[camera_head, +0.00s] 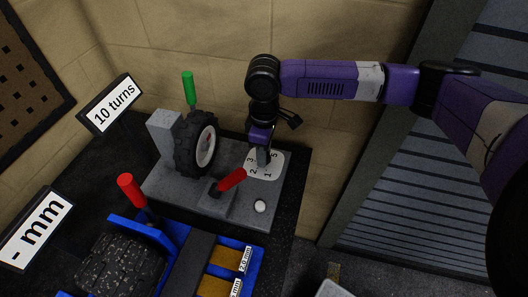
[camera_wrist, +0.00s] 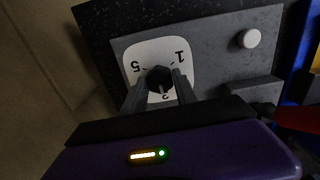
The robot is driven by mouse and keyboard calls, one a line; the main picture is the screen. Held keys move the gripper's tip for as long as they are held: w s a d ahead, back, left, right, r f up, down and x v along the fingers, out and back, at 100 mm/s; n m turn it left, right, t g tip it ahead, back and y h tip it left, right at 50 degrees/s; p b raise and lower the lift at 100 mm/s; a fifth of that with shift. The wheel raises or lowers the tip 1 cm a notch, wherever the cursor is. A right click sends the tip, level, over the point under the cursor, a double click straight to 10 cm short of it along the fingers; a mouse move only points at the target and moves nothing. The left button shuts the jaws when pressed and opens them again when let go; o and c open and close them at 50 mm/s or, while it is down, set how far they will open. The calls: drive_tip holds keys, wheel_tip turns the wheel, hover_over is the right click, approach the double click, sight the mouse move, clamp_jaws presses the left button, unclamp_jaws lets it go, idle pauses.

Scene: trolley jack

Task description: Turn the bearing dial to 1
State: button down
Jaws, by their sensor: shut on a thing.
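The bearing dial is a white plate (camera_head: 275,168) with black numbers on a grey block. It also shows in the wrist view (camera_wrist: 143,52), where 1 and 5 can be read and other marks are partly covered. A dark knob (camera_wrist: 159,76) stands at its middle. My gripper (camera_head: 264,157) comes down on the dial from above. In the wrist view its two fingers (camera_wrist: 158,87) are shut on the knob, one on each side. A pale line on the knob seems to point toward the lower, partly hidden number, away from 1. I cannot read that number surely.
A black tyre (camera_head: 195,143) with a green handle (camera_head: 189,88) stands left of the dial. A red lever (camera_head: 231,180) lies close in front, and a white button (camera_head: 260,206) is nearby. Signs reading "10 turns" (camera_head: 112,103) and "- mm" (camera_head: 36,229) stand left.

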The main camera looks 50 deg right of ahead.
drive_tip(key=n, duration=0.5)
drive_tip(key=shift+n, duration=0.3)
drive_tip(key=n+b, duration=0.1)
drive_tip(key=n, duration=0.5)
drive_tip(key=shift+b, duration=0.35)
drive_tip(key=n+b, duration=0.3)
drive_tip(key=n, duration=0.3)
drive_tip(key=shift+f+n, duration=0.1)
drive_tip(key=shift+n, duration=0.3)
drive_tip(key=n+b, duration=0.2)
drive_tip(key=n, duration=0.3)
drive_tip(key=shift+n+b, duration=0.3)
drive_tip(key=shift+r, duration=0.2)
drive_tip(key=c, duration=0.9)
unclamp_jaws()
drive_tip(key=shift+c, duration=0.2)
